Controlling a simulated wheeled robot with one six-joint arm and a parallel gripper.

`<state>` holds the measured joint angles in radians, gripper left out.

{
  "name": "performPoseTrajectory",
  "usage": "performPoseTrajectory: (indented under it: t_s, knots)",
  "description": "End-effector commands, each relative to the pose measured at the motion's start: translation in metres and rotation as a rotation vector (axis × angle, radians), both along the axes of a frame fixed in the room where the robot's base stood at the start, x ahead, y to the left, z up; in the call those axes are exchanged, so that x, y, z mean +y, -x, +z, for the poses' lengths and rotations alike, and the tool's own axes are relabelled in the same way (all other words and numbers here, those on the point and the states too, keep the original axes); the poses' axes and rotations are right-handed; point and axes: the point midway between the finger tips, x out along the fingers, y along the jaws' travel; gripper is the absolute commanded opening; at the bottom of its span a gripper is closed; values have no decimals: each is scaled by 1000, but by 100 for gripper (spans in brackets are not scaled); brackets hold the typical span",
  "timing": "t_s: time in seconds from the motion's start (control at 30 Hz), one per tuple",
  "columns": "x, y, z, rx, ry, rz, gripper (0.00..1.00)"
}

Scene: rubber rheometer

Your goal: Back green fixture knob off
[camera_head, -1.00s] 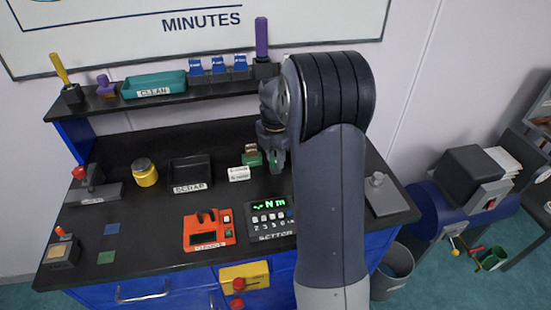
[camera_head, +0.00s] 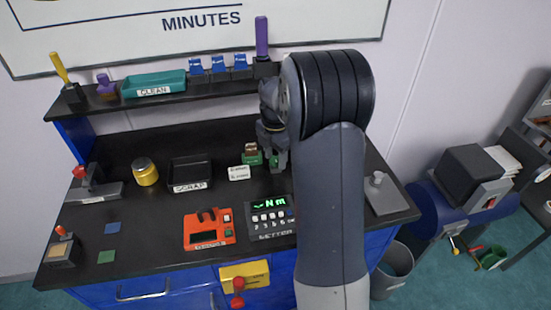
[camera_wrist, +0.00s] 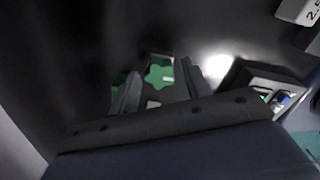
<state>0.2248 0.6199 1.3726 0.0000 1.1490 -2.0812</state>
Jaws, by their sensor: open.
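The green fixture (camera_head: 251,158) stands on the dark bench top, just left of my gripper (camera_head: 277,158) in the head view. A small brownish block shows on top of it. In the wrist view, a lobed green knob (camera_wrist: 158,74) lies between the two fingers of my gripper (camera_wrist: 160,70). Both fingers stand apart from it, with dark gaps on each side. Another green part (camera_wrist: 117,84) shows partly hidden behind the left finger. How high the fingertips are relative to the knob is hard to tell.
A white label (camera_head: 239,173) lies in front of the fixture. The setter box (camera_head: 268,219) with a lit display and the orange device (camera_head: 208,228) stand nearer the front edge. The scrap tray (camera_head: 190,172) is to the left. The shelf (camera_head: 160,100) runs behind.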

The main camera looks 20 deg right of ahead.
Motion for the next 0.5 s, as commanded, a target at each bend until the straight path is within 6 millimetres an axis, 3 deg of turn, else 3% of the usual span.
performPoseTrajectory:
  t_s: [0.2,0.5]
  knots:
    - [0,0,0,1,0,-236,46]
    - [0,0,0,0,0,-389,46]
